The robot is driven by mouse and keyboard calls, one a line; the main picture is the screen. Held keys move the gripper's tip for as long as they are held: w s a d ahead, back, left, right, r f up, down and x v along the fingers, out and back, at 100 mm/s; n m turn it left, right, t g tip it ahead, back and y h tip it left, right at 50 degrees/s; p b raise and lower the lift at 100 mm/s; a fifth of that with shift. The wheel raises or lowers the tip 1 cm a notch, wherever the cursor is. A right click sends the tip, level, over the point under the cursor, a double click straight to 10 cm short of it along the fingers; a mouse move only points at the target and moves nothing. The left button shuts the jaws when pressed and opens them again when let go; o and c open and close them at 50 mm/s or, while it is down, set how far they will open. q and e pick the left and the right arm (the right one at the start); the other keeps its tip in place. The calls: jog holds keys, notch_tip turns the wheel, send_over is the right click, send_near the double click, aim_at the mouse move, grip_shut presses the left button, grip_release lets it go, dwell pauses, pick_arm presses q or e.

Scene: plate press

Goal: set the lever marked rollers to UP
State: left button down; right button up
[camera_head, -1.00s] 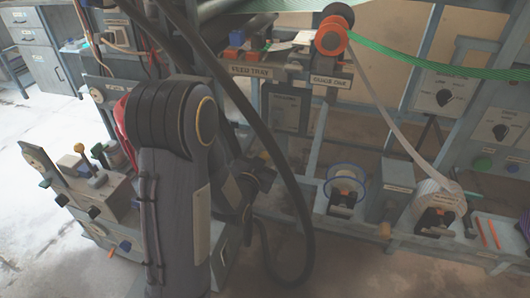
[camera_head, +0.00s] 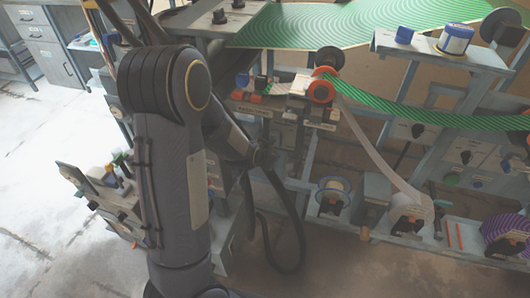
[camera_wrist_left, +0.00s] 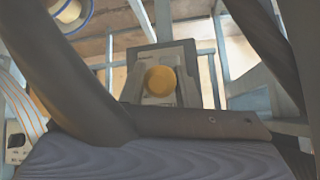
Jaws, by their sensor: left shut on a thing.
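My left arm rises through the left half of the head view, and its forearm bends down to the right towards the press frame. My left gripper shows in the left wrist view (camera_wrist_left: 160,92), shut on a round yellow knob (camera_wrist_left: 160,80) between its fingers. Behind the knob is a dark panel (camera_wrist_left: 150,57) with a small label that is too blurred to read. In the head view the gripper and knob are hidden or too dark to make out. I cannot tell which marked position the lever is at. My right gripper is not in view.
A green striped web (camera_head: 360,22) runs over the press top and past an orange-flanged roller (camera_head: 321,91). A blue-rimmed spool (camera_head: 332,195) and a purple striped roll (camera_head: 505,232) sit low on the frame. A dark hose (camera_head: 290,225) hangs beside my forearm. Floor at left (camera_head: 30,220) is clear.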

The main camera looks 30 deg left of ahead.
pick_arm(q)
jog(key=shift+w+a+r+p, duration=0.15)
jog(key=shift+w+r, duration=0.15)
jog(key=shift+r, duration=0.25)
jog(key=shift+w+r+p, duration=0.15)
jog(key=shift+w+r, duration=0.1)
jog(key=shift+r, duration=0.25)
jog(key=c, duration=1.2)
grip_release()
jog(key=shift+o, duration=0.2)
jog(key=shift+f, duration=0.1)
jog(key=p+v, duration=0.2)
jog(key=v, duration=0.5)
jog(key=shift+s+r+p, duration=0.3)
jog(key=shift+p, duration=0.05)
